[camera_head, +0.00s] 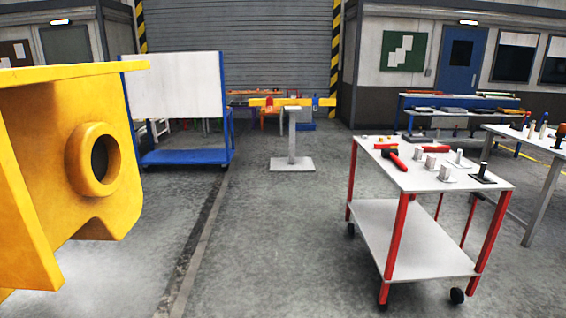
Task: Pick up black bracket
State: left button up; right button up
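A small black piece (484,175), a flat plate with an upright post, stands at the right front corner of the cart's white top (432,178). It looks like the black bracket, but it is too small to be sure. Neither of my grippers is in view.
The white-topped cart with red legs (398,245) stands on wheels at the right. Its top also holds several small grey parts (430,163) and a red-handled, black-headed tool (395,156). A large yellow casting (60,160) fills the left side. The floor between (270,240) is clear.

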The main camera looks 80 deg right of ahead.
aim_at(480, 177)
jog(key=z, duration=3.95)
jog(key=u, duration=4.05)
jog(key=z, duration=4)
